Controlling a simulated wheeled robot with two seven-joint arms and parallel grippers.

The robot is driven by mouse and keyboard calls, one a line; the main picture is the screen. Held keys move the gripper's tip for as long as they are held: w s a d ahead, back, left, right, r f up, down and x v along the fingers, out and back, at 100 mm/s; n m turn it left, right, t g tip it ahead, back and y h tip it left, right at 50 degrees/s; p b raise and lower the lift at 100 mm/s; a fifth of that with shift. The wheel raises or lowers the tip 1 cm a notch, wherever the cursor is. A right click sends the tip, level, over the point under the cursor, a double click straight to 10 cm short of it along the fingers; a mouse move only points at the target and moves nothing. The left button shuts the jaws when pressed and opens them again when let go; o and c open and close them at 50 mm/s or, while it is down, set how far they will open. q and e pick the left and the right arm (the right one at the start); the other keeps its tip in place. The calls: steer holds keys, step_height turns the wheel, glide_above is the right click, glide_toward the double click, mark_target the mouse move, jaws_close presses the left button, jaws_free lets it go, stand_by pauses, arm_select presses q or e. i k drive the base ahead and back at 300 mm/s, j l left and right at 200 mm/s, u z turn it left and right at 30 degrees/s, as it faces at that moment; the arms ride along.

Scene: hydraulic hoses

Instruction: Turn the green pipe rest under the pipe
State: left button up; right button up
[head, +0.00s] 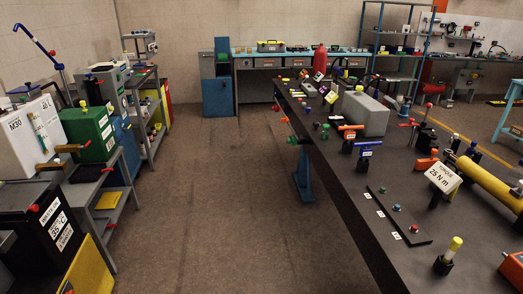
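A thick yellow pipe (489,184) lies along the right side of the long dark workbench (345,205), running out toward the right edge. I cannot make out a green rest under it; dark supports and a white "25 N m" torque sign (443,178) crowd its near side. A small green piece (325,131) stands on the bench farther back, and a green knob (292,140) sticks out from the bench's left edge. I cannot tell whether either is a pipe rest. Neither of my grippers is in view.
Valves with orange (350,127) and blue handles (368,144) stand mid-bench by a grey block (365,112). A dark plate with coloured buttons (399,215) and a yellow-topped post (448,255) are nearer. Left stand a green canister (90,133) and carts. The aisle floor (215,190) is clear.

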mark_target(292, 139)
steer(key=i+j+z, duration=0.15)
steer(key=i+z, duration=0.15)
steer(key=i, duration=0.5)
steer(key=i+u, duration=0.35)
steer(key=i, duration=2.4)
